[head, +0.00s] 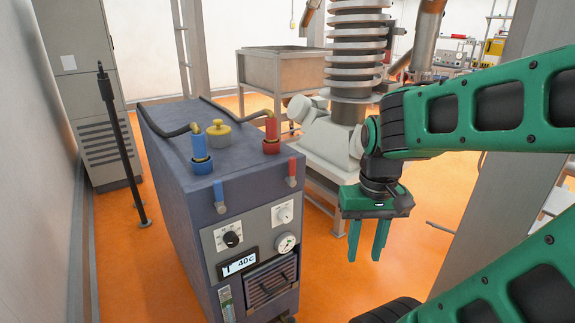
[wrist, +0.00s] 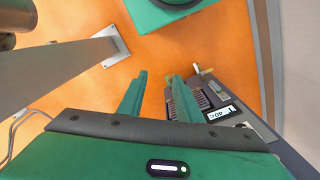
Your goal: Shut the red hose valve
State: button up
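The blue-grey hose unit (head: 170,130) stands left of centre in the head view. A red lever (head: 291,172), apparently the red hose valve's handle, hangs upright at the right of the unit's upper front edge. Behind it on top is a red hose fitting (head: 271,133) with a dark hose. A matching blue lever (head: 220,195) and blue fitting (head: 201,148) are to the left. My gripper (head: 365,248) points down to the right of the unit, apart from it, its two green fingers spread and empty. In the wrist view the unit's front panel (wrist: 235,112) shows beyond the fingers (wrist: 157,98); the red lever is not clear there.
A yellow cap (head: 218,132) sits on the unit's top. The front has knobs, a gauge (head: 286,243) and a display (head: 238,263). A ribbed column (head: 352,60) stands behind, a grey pillar (head: 510,170) at right. Orange floor between the unit and pillar is open.

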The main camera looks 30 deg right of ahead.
jog(key=n+t, duration=0.5)
jog(key=n, duration=0.2)
send_near(294, 158)
jog(key=f, duration=0.2)
jog(key=x, duration=1)
jog(key=shift+w+a+r, duration=0.15)
jog(key=shift+w, duration=0.1)
grip_shut()
